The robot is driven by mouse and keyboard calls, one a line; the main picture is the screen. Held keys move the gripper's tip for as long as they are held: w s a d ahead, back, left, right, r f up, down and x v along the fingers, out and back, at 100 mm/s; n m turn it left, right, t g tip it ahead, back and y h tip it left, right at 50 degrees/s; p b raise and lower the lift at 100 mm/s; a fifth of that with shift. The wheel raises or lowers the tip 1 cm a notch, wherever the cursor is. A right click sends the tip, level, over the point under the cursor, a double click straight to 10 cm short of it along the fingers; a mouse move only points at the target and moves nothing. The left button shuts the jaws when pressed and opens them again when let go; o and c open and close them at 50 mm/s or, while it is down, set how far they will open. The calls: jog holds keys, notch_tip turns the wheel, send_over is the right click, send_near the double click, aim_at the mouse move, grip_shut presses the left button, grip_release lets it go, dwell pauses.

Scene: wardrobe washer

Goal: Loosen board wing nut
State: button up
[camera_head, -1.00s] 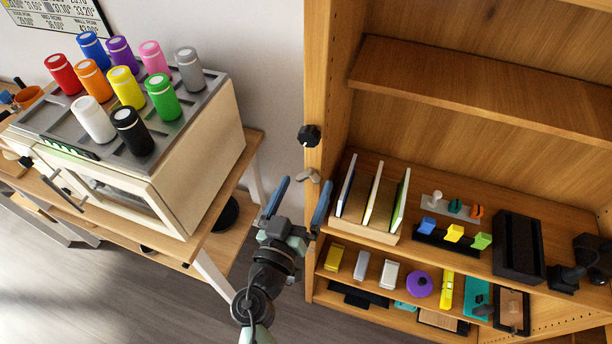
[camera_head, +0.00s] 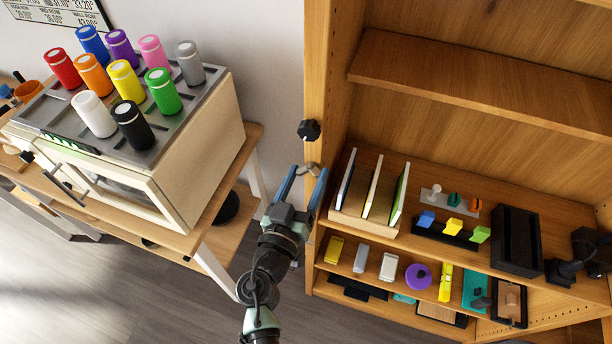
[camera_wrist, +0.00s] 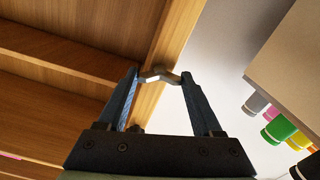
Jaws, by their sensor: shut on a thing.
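The wing nut (camera_head: 309,168) is a small grey-brown piece with two wings on the front edge of the wooden cabinet's left side panel. It also shows in the wrist view (camera_wrist: 158,74). My gripper (camera_head: 307,172), with two blue fingers, is at the wing nut. In the wrist view my gripper (camera_wrist: 158,78) has its fingertips on either side of the nut, touching its wings. The fingers are shut on it, spread by its width. The nut's centre lies against the wood; its stud is hidden.
A black knob (camera_head: 309,130) sits on the same panel above the nut. The wooden cabinet (camera_head: 470,110) holds upright boards in a rack (camera_head: 362,222) close right of my gripper. A table at left bears a cream box (camera_head: 205,150) with several coloured cans on top.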

jog(key=shift+f+n+b, duration=0.1)
jog(key=shift+n+b, duration=0.2)
